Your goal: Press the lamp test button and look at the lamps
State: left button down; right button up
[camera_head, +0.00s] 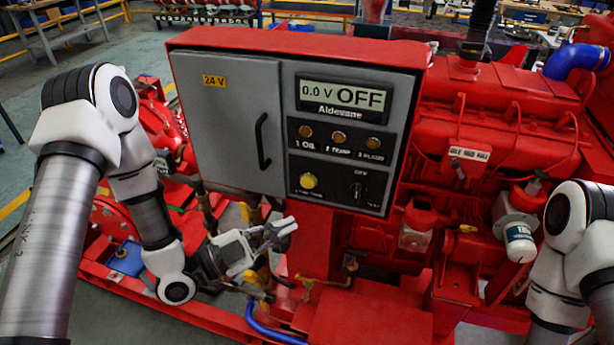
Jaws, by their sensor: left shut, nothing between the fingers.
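The grey control panel (290,90) in a red housing faces me. Its yellow round button (308,181) sits at the lower left of the switch plate, with a small blurred label below it. Above it, three dull amber lamps, the oil lamp (305,132), the temp lamp (339,138) and a third lamp (373,143), look unlit. The display (343,97) reads 0.0 V OFF. A black rotary switch (357,190) is right of the button. My left gripper (288,228) is shut and empty, below and left of the button, apart from it. My right gripper is out of view.
A grey door with a black handle (262,142) covers the panel's left half. The red engine (490,120) stands right of the panel, with a white filter (519,242) on its side. Pipes and a blue hose (270,328) lie below the panel.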

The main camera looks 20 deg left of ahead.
aim_at(308, 182)
pick_arm(q)
jog(key=w, duration=0.9)
jog(key=shift+d+f, duration=0.15)
jog(key=shift+w, duration=0.1)
jog(key=shift+b, duration=0.35)
dwell(0.9)
jog(key=shift+w, duration=0.4)
jog(key=shift+w+b, duration=0.4)
dwell(0.6)
jog(key=shift+s, duration=0.8)
